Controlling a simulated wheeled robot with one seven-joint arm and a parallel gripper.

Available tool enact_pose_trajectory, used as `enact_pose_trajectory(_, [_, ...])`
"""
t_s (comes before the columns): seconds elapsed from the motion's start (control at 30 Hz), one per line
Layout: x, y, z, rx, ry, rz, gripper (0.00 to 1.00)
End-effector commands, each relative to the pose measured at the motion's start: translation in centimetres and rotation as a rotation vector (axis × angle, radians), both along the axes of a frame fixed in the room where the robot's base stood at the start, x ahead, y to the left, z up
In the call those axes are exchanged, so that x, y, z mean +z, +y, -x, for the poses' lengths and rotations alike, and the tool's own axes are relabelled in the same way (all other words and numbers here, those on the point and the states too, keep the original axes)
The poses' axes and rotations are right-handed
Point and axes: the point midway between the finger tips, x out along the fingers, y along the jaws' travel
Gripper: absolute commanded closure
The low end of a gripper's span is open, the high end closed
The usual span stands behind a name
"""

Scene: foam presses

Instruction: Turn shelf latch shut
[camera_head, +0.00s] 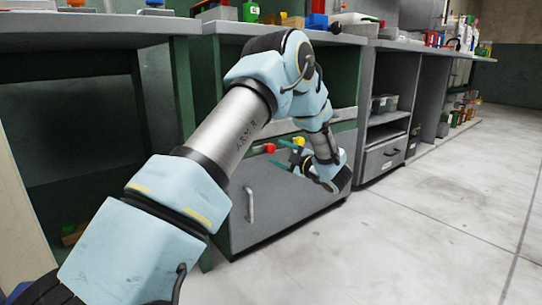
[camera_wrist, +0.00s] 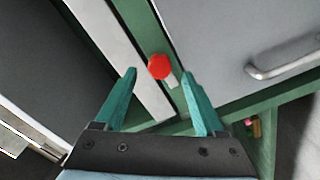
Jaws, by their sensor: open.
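The shelf latch shows as a red knob (camera_head: 269,148) near the top of the grey cabinet front under the bench. Whether the latch is turned shut I cannot tell. My gripper (camera_head: 273,152) is open, its green fingers pointing at the cabinet front. In the wrist view my gripper (camera_wrist: 159,72) has the knob between its fingertips in the picture. Contact is not visible.
The grey door (camera_head: 285,195) has a vertical metal handle (camera_head: 250,203), which also shows in the wrist view (camera_wrist: 285,66). A dark open bay is at left. Open shelves and a grey drawer (camera_head: 383,157) stand to the right. The concrete floor (camera_head: 430,225) in front is clear.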

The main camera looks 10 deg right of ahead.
Motion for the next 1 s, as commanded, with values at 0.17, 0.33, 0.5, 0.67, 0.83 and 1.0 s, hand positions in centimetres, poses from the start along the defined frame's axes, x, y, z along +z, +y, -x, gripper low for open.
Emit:
enact_pose_trajectory(0.17, [-0.3, 1.3, -2.6, 0.001, -0.001, 0.001, 0.28])
enact_pose_trajectory(0.33, [-0.1, 1.9, -4.0, -0.001, 0.000, -0.001, 0.28])
enact_pose_trajectory(0.5, [0.0, 2.0, -4.3, -0.001, 0.000, -0.001, 0.28])
enact_pose_trajectory(0.67, [0.0, 2.0, -4.3, -0.001, 0.000, -0.001, 0.28])
enact_pose_trajectory(0.83, [0.0, 2.0, -4.2, -0.001, 0.000, -0.001, 0.46])
enact_pose_trajectory(1.0, [0.0, 2.0, -4.2, -0.001, 0.000, -0.001, 0.65])
